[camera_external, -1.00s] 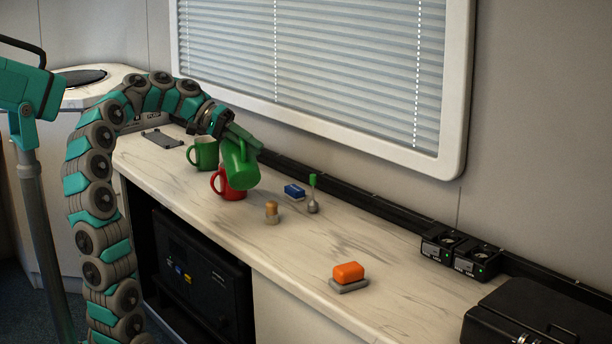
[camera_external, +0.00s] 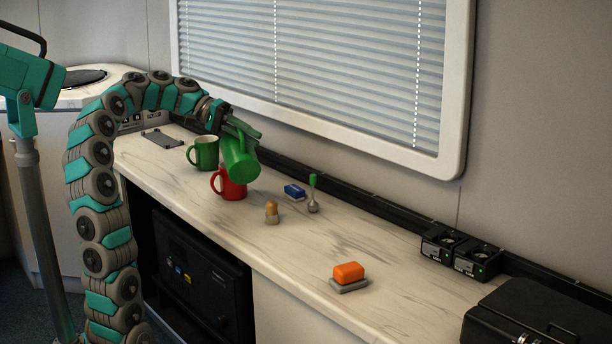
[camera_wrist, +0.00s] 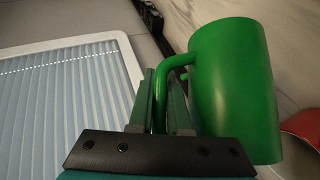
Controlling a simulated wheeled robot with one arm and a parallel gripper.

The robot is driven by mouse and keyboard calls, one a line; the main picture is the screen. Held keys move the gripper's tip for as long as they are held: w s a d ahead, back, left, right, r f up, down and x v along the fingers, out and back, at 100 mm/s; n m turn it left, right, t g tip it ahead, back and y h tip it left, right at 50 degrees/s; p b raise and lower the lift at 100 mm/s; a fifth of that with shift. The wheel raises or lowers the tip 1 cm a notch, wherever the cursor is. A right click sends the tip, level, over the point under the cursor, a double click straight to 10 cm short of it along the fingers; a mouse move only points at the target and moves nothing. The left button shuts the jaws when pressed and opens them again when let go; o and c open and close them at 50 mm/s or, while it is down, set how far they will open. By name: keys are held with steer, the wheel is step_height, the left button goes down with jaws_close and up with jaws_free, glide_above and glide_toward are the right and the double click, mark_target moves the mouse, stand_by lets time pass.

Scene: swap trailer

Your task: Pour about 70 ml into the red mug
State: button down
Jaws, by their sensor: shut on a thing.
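The red mug (camera_external: 232,190) stands upright on the counter in the external view; a bit of it shows at the right edge of the wrist view (camera_wrist: 303,124). My gripper (camera_external: 238,133) is shut on the handle of a green pitcher (camera_external: 242,162), which also fills much of the wrist view (camera_wrist: 235,90). The pitcher is tilted above the red mug and partly covers its rim from the external camera. I cannot see any liquid or the level inside the red mug. A green mug (camera_external: 205,152) stands upright just behind the red one.
On the counter (camera_external: 300,255) lie a blue sponge-like block (camera_external: 294,191), a green-tipped brush (camera_external: 313,195), a small tan-topped item (camera_external: 271,212) and an orange block on a grey dish (camera_external: 348,272). Black devices (camera_external: 458,250) and a black case (camera_external: 545,315) stand at the right.

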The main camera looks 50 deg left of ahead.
mark_target(245, 150)
steer(key=shift+w+a+r+h+p, duration=0.15)
steer(key=shift+a+r+h+p, duration=0.15)
steer(key=shift+a+r+p, duration=0.05)
steer(key=shift+w+a+r+n+p, duration=0.2)
steer(key=shift+a+r+n+p, duration=0.1)
steer(key=shift+a+p, duration=0.2)
stand_by(0.8)
steer(key=shift+w+a+r+h, duration=0.25)
steer(key=shift+a+r+h, duration=0.05)
steer(key=shift+a+h, duration=0.3)
stand_by(0.8)
